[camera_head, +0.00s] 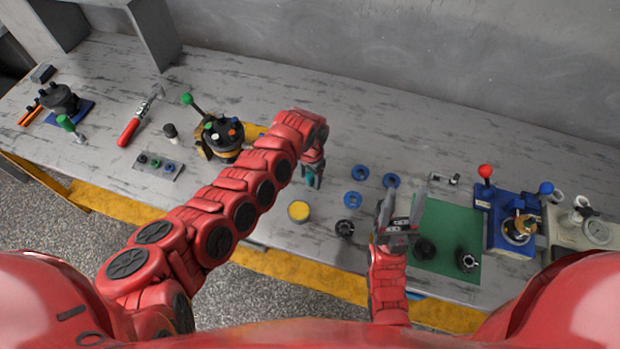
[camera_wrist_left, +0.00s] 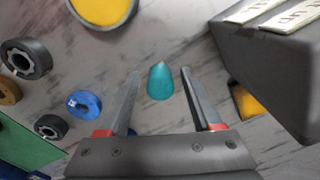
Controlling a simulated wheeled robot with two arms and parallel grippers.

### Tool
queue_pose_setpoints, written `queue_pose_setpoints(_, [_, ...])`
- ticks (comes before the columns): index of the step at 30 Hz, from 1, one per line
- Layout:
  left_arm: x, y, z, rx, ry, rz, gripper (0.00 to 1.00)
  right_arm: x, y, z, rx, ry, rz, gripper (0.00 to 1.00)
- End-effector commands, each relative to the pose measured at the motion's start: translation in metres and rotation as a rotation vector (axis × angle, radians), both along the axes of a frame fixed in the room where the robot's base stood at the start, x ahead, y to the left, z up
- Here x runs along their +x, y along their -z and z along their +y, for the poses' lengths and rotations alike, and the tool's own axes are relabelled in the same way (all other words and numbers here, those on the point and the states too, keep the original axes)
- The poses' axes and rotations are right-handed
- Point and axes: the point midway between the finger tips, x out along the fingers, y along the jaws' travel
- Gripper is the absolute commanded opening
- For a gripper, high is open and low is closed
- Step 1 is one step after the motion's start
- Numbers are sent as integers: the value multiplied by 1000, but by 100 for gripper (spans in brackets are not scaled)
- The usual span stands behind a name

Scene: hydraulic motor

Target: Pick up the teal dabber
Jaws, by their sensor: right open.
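The teal dabber (camera_wrist_left: 160,82) is a small rounded cone in the left wrist view. It appears between the two fingers of my left gripper (camera_wrist_left: 160,76), with a gap on each side. My left gripper is open and does not appear to touch it. In the head view the dabber (camera_head: 309,179) is mostly hidden below my left gripper (camera_head: 314,168). My right gripper (camera_head: 403,208) is open and empty, near the left edge of the green mat.
A yellow-topped round container (camera_head: 299,211) stands close by. Blue rings (camera_head: 354,200) and dark rings (camera_head: 345,228) lie to the right. A black holder with coloured tops (camera_head: 224,135) is at the left. A green mat (camera_head: 448,215) and blue press (camera_head: 500,215) are at the right.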

Motion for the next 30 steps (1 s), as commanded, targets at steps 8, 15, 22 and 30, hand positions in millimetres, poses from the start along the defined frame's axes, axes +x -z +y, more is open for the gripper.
queue_pose_setpoints(8, [0, 0, 0, 0, 0, 0, 13, 0, 0, 0, 0, 0, 0, 50])
queue_pose_setpoints(15, [0, 0, 0, 0, 0, 0, 0, 0, 0, 0, 0, 0, 0, 50])
queue_pose_setpoints(22, [1, -1, 0, 1, 0, -1, 0, 0, 0, 0, 0, 0, 0, 50])
queue_pose_setpoints(30, [6, -16, -5, 1, 1, -4, 0, 0, 1, 0, 0, 0, 0, 50])
